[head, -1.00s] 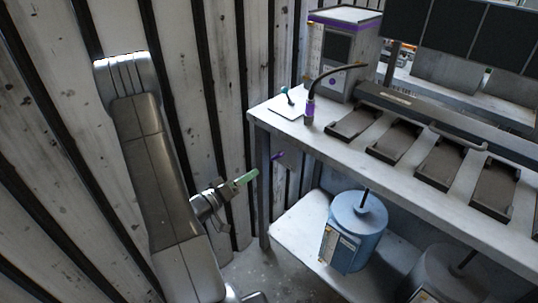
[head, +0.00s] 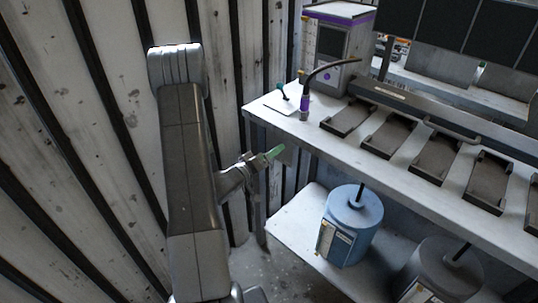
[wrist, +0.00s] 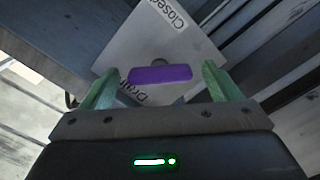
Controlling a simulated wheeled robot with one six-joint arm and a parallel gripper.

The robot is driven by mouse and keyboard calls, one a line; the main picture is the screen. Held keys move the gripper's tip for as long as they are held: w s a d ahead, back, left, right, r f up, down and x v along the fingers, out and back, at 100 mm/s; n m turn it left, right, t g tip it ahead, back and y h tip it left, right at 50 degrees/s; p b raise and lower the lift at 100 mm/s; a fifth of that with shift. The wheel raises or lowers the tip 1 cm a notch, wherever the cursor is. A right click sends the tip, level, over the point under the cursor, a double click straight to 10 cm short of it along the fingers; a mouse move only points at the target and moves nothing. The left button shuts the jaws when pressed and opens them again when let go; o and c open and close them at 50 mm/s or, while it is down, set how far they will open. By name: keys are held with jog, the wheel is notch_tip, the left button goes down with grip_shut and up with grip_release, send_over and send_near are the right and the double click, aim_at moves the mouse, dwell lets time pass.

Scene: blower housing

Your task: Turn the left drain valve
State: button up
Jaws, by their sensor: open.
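The drain valve shows in the wrist view as a purple bar handle (wrist: 160,75) in front of a pale plate (wrist: 132,42). The plate carries the word "Closed" at upper right and a partly hidden word that looks like "Drain" below the handle. My gripper (wrist: 160,69) is open, with one green finger near each end of the handle, which lies lengthwise across the gap. No clear contact shows. In the head view my gripper (head: 276,154) is at the bench's left end, and its fingers hide the handle.
The workbench (head: 340,142) has several dark trays and a grey cabinet (head: 331,55) on top. A blue canister (head: 345,235) and a grey one (head: 440,270) stand below. A corrugated wall (head: 95,120) is close on the left.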

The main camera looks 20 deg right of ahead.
jog(key=shift+c, duration=0.4)
jog(key=c, duration=0.9)
jog(key=shift+f, duration=0.1)
jog(key=shift+m+b, duration=4.8)
jog(key=shift+b, duration=0.5)
